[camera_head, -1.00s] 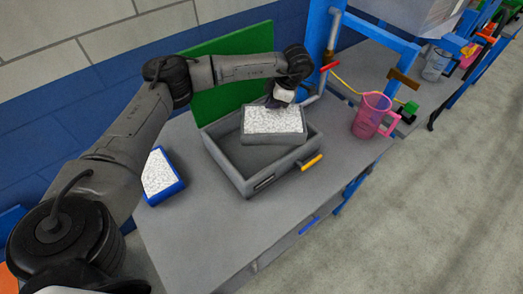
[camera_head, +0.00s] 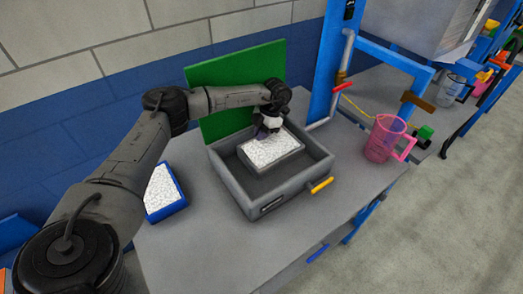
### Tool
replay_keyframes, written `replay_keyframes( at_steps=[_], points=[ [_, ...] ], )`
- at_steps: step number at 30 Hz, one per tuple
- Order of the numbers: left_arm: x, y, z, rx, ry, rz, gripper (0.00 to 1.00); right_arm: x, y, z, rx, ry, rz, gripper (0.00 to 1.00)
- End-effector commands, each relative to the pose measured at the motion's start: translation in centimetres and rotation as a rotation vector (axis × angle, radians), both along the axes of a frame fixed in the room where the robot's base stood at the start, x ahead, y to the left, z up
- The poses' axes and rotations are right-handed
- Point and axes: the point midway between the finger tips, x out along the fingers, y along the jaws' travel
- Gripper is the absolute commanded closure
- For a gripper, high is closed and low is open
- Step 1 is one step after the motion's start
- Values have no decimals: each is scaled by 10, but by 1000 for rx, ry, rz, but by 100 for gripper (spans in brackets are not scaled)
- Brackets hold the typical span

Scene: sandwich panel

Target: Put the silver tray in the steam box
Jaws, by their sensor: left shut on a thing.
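My right gripper is not in view.
A blue tray (camera_head: 164,192) of white grains lies left of the box. A pink jug (camera_head: 385,139) stands to the right, near a pipe with a red handle (camera_head: 343,87). The grey table (camera_head: 220,250) is clear in front.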

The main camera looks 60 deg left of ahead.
Motion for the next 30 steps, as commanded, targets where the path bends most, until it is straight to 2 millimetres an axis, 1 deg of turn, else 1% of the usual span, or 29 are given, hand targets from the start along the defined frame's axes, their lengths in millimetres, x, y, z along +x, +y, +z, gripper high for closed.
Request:
replay_keyframes(
  at_steps=[1,5,8,12,15,26,27,30],
  points=[
    [0,0,-6,0,0,0,100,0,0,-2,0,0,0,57],
    [0,0,-13,0,1,-1,100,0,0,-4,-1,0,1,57],
    [0,0,-25,0,1,-1,100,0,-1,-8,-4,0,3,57],
    [0,0,-46,-1,1,-2,100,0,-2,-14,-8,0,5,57],
    [0,0,-56,-1,0,-1,100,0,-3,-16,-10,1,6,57],
    [0,0,-58,0,0,-1,100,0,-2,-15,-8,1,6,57],
    [0,0,-58,0,0,-1,86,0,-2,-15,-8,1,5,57],
    [0,0,-58,0,0,-1,76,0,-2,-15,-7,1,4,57]
  ],
)
